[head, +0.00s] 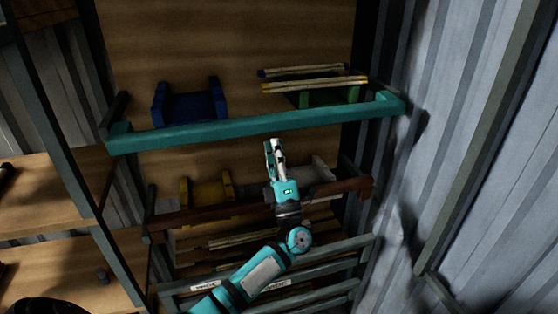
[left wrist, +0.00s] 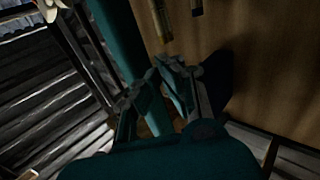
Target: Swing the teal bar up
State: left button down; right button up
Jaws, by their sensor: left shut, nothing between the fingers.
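The teal bar (head: 240,133) runs across the front of the upper shelf in the head view, tilting up slightly to the right, with a short bent end at each side. My left gripper (head: 273,147) reaches up from below. Its fingertips are shut and empty, and they appear just under the bar's middle. I cannot tell whether they touch it. In the left wrist view, the teal bar (left wrist: 112,45) passes left of the shut fingers of my left gripper (left wrist: 170,68). My right gripper is not in view.
Behind the bar are a blue holder (head: 190,102) and a green holder (head: 330,96) with rods on top. Below, a brown bar (head: 240,212) crosses before a yellow holder (head: 205,190). A corrugated metal wall (head: 470,140) closes the right side. Wooden shelves (head: 45,190) stand left.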

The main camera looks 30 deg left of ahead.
aim_at(274, 131)
pick_arm(q)
jog(key=shift+w+a+r, duration=0.15)
jog(key=shift+w+r, duration=0.05)
dwell(0.3)
jog(key=shift+w+a+r+p, duration=0.15)
jog(key=shift+r+p, duration=0.05)
jog(key=shift+r, duration=0.3)
jog(key=shift+w+a+r+p, duration=0.15)
jog(key=shift+r+p, duration=0.1)
jog(key=shift+r, duration=0.2)
jog(key=shift+w+a+r+p, duration=0.1)
jog(key=shift+a+r+p, duration=0.1)
jog(key=shift+r, duration=0.3)
jog(key=shift+r, duration=0.15)
jog(key=shift+s+d+r+p, duration=0.15)
jog(key=shift+r+p, duration=0.4)
jog(key=shift+p, duration=0.1)
jog(key=shift+s+d+r, duration=0.15)
jog(key=shift+r, duration=0.15)
